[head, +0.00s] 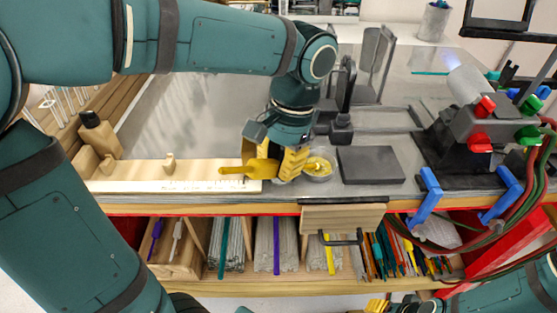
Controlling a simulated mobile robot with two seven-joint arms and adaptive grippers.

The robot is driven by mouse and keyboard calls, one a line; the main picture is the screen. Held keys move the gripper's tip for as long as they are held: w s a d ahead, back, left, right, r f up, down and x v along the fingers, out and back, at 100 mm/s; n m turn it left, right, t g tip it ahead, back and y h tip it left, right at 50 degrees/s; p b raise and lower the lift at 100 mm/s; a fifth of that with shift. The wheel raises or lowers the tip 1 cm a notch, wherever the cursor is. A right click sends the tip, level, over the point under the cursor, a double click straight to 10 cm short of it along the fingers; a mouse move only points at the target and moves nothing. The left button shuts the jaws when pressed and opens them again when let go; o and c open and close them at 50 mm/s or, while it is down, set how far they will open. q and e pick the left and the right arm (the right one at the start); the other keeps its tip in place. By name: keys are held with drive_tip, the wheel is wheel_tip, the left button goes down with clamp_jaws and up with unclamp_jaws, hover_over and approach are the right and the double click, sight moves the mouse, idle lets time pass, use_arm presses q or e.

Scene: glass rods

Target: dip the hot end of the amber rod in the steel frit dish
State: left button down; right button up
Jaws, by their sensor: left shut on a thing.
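My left gripper (276,170) is shut on the amber rod (232,170), at the front part of the bench. The rod's amber end sticks out to the left of the fingers, over the wooden rest. The rest of the rod is hidden by the gripper, and I cannot tell which end is hot. The steel frit dish (330,173) is just right of the gripper and holds yellow grains. I cannot tell whether the fingers touch the dish. Part of my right gripper (378,305) shows at the bottom edge; its jaws are not clear.
A dark flat block (370,165) lies right of the dish. A notched wooden rest (130,180) runs along the front left. A burner (465,125) with red and green knobs stands at right, near blue brackets (427,197). Shelves below the bench hold bundled rods (275,245).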

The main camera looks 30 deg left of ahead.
idle(0.4)
use_arm(q)
drive_tip(key=s+r+p, duration=0.1)
drive_tip(key=r+p, duration=0.1)
drive_tip(key=s+r+p, duration=0.1)
drive_tip(key=r+p, duration=0.1)
drive_tip(key=r, duration=0.1)
drive_tip(key=s+r+p, duration=0.1)
drive_tip(key=r+p, duration=0.2)
drive_tip(key=shift+s+a, duration=0.15)
drive_tip(key=shift+a, duration=0.25)
drive_tip(key=shift+s+r+p, duration=0.35)
drive_tip(key=shift+r, duration=0.15)
use_arm(e)
wheel_tip(320, 180, up, 8)
drive_tip(key=w, duration=0.1)
drive_tip(key=shift+w+d+t, duration=0.2)
drive_tip(key=shift+w+t, duration=0.1)
drive_tip(key=shift+w, duration=0.1)
drive_tip(key=shift+f, duration=0.1)
use_arm(q)
drive_tip(key=shift+a+f, duration=0.1)
